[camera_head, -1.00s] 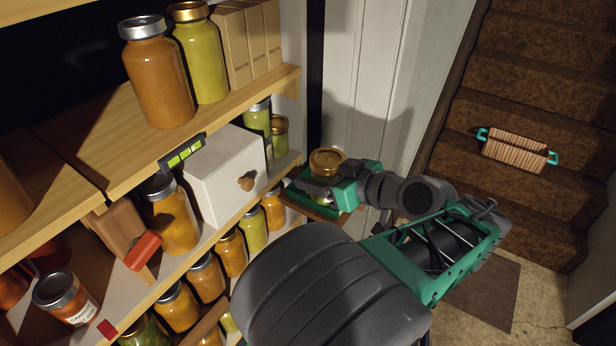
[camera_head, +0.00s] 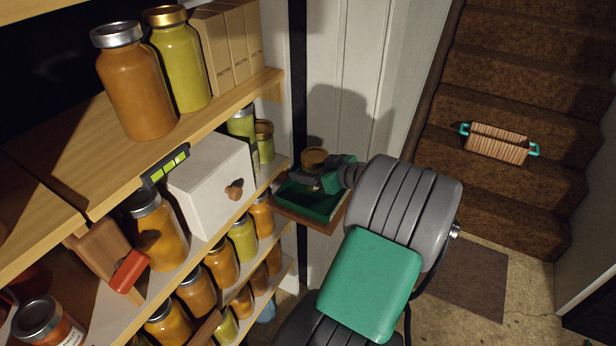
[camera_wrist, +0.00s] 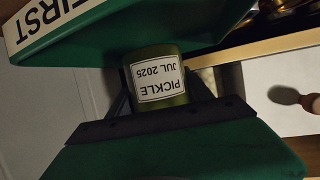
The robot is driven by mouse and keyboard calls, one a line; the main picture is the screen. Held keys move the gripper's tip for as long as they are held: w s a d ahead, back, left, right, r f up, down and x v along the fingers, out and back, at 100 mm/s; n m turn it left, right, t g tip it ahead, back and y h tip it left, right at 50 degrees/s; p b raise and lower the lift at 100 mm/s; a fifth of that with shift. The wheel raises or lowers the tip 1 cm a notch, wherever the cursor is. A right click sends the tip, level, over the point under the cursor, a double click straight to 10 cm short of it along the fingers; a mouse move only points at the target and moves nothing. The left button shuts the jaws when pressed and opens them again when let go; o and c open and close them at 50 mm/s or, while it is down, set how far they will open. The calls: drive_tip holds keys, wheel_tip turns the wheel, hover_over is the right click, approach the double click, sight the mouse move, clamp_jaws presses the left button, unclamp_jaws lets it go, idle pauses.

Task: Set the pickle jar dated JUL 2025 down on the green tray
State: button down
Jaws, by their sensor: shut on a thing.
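The pickle jar (camera_wrist: 157,80) has an upside-down label reading PICKLE JUL 2025 in the wrist view. In the head view its gold lid (camera_head: 314,156) shows at the back of the green tray (camera_head: 310,205). My gripper (camera_head: 326,178) is shut on the jar. The tray, with a white strip reading FIRST, fills the top of the wrist view (camera_wrist: 150,35). The jar's base is hidden, so I cannot tell whether it touches the tray.
The tray is on a small wooden ledge (camera_head: 318,226) beside the jar shelves. A white drawer box (camera_head: 208,190) with a wooden knob stands left of it. The visible front part of the tray is bare. A basket (camera_head: 498,142) rests on the stairs.

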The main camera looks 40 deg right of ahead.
drive_tip(key=shift+f, duration=1.25)
drive_tip(key=shift+c, duration=2.2)
unclamp_jaws()
drive_tip(key=shift+s, duration=0.1)
drive_tip(key=shift+r, duration=0.25)
drive_tip(key=v, duration=1.1)
drive_tip(key=shift+f, duration=0.1)
drive_tip(key=shift+s, duration=0.45)
